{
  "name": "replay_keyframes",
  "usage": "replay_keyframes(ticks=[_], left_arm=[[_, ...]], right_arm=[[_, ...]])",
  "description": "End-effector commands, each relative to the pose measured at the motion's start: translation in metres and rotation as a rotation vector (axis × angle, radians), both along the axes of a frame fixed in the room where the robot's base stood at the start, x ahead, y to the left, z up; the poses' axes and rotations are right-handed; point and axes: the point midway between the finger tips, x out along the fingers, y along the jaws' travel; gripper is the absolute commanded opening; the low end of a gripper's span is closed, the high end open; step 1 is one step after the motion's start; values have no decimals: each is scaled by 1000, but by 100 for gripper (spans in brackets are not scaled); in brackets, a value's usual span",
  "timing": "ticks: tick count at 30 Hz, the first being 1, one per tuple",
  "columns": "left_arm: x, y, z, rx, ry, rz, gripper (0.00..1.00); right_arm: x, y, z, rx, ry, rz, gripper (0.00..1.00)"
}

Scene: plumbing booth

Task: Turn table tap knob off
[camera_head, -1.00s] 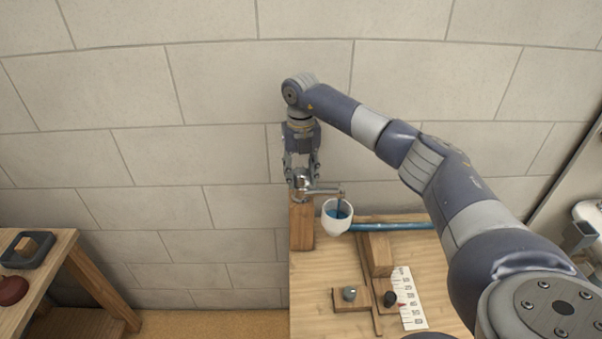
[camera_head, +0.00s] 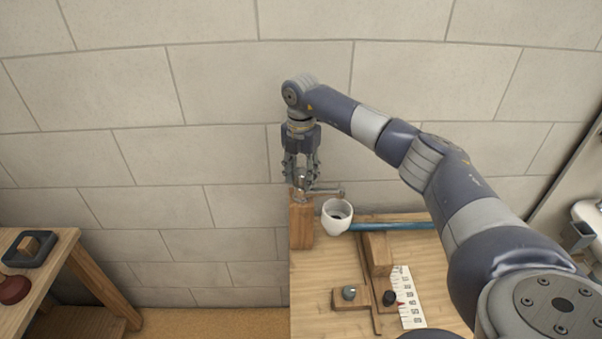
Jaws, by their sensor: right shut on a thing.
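The table tap (camera_head: 326,192) is a metal tap on top of a wooden post (camera_head: 301,226) at the back left of the wooden table. Its spout points right, over a white cup (camera_head: 337,217). No blue stream shows below the spout, and the cup's inside looks dark. My right gripper (camera_head: 300,183) points down from above and is shut on the tap knob, which its fingers largely hide. My left gripper is not in view.
Another wooden table (camera_head: 62,262) stands at left. A tiled wall is close behind the tap.

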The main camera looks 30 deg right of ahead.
Motion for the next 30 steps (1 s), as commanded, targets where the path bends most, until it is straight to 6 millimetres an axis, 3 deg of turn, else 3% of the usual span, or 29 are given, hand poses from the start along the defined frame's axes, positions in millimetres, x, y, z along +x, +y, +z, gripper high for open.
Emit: replay_keyframes(ticks=[18,19,21,30], left_arm=[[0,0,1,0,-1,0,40],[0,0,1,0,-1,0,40],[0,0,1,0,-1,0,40],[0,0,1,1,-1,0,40]], right_arm=[[1,-1,1,-1,-4,-48,15],[1,-1,1,-1,-4,-48,42],[1,-1,1,-1,-4,-48,57],[0,0,0,-1,-1,-46,60]])
